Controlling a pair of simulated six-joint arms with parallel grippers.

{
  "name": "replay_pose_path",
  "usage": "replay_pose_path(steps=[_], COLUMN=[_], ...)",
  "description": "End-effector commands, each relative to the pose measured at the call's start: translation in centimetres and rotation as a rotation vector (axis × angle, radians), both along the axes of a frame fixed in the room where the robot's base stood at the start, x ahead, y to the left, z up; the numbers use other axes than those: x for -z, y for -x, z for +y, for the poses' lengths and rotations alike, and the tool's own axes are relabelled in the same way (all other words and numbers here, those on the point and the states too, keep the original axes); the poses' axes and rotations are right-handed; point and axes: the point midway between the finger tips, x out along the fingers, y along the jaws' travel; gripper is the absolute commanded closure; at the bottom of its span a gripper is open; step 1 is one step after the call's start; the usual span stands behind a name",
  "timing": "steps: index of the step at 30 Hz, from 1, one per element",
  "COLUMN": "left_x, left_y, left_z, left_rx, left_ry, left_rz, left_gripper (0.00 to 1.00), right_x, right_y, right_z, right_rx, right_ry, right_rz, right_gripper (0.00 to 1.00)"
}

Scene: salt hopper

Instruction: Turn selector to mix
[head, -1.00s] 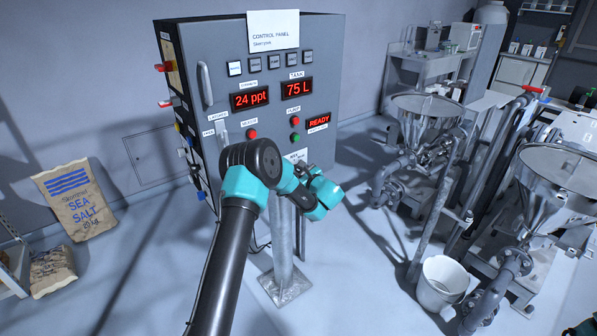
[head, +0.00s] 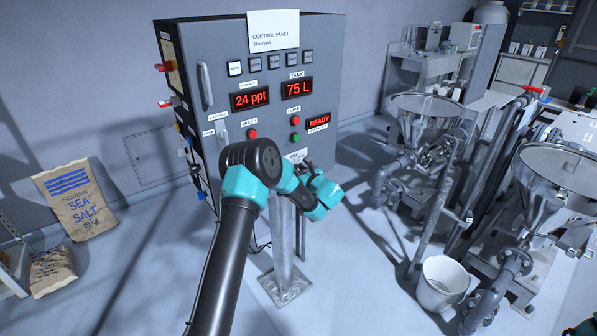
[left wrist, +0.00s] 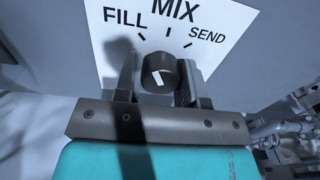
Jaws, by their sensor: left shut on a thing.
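The selector knob (left wrist: 152,62) is a dark round knob with a white pointer mark, in the middle of the left wrist view. The white label plate (left wrist: 106,34) above it reads FILL, MIX and SEND, each with a black tick. The pointer mark leans slightly up and left, toward the FILL side of the MIX tick; its exact setting is hard to tell. My left gripper (left wrist: 156,86) is shut on the knob, one finger on each side. In the head view, my own wrist hides the knob and the fingertips.
The grey control panel (head: 218,70) has red displays reading 24 ppt, 75 L and READY, plus buttons above my wrist. Steel hoppers (head: 428,118) and a white bucket (head: 440,283) stand at right.

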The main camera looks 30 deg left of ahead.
Motion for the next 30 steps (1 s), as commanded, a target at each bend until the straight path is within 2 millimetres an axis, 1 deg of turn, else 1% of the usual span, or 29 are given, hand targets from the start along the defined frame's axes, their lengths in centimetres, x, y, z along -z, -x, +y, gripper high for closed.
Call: replay_pose_path(steps=[9, 15, 21, 30], left_x=[-0.04, -0.04, -0.05, -0.05], left_y=[0.04, 0.06, 0.07, 0.08], left_z=[-0.01, 0.01, 0.01, 0.0], left_rx=[0.0, 0.001, 0.0, 0.001], left_ry=[-0.099, -0.15, -0.18, -0.19], left_rz=[0.248, 0.376, 0.452, 0.479], left_gripper=[0.87, 0.87, 0.87, 0.87], right_x=[0.0, 0.0, 0.0, 0.0], right_y=[0.0, 0.0, 0.0, 0.0], right_z=[0.0, 0.0, 0.0, 0.0], right_rx=[0.0, 0.0, 0.0, 0.0], right_ry=[0.0, 0.0, 0.0, 0.0], right_rz=[0.0, 0.0, 0.0, 0.0], right_gripper=[0.57, 0.57, 0.57, 0.57])
